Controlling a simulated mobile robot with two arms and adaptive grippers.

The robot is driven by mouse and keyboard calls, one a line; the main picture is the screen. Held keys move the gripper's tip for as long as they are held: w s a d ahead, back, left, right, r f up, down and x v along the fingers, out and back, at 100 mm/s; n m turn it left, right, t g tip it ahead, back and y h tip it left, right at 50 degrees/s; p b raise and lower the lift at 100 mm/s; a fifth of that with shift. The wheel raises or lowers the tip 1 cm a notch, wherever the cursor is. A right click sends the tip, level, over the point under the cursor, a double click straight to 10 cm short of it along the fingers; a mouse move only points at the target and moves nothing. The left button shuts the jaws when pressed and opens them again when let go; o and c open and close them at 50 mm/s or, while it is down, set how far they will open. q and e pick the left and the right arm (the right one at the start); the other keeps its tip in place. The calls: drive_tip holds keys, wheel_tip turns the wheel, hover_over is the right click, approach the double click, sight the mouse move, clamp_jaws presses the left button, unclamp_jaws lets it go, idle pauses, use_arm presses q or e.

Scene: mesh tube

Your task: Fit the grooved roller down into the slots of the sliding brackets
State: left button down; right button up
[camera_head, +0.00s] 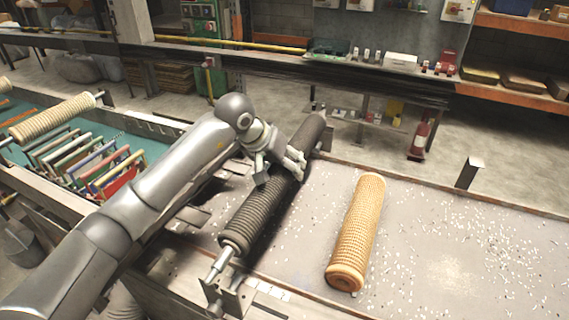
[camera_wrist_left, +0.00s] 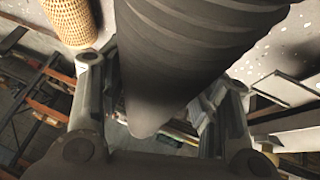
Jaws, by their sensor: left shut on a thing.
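The dark grooved roller (camera_head: 252,218) lies lengthwise over the left part of the table, running from near left to far right. My left gripper (camera_head: 281,172) is shut on it at its far half, from above. In the left wrist view the roller (camera_wrist_left: 190,60) fills the space between the two fingers (camera_wrist_left: 160,85). The roller's bare near shaft end (camera_head: 220,263) is at the near metal bracket (camera_head: 232,292); I cannot tell whether it sits in the slot. The far bracket is largely hidden by the roller and gripper. My right gripper is not in view.
A tan mesh tube (camera_head: 357,235) lies on the table (camera_head: 440,270) right of the roller, and also shows in the left wrist view (camera_wrist_left: 84,20). White flecks cover the table. A green bin (camera_head: 75,140) with coloured frames stands left.

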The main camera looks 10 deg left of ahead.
use_arm(q)
drive_tip(key=shift+f+b, duration=0.5)
drive_tip(key=shift+f, duration=0.95)
drive_tip(key=shift+f+b, duration=1.15)
drive_tip(key=shift+f, duration=0.1)
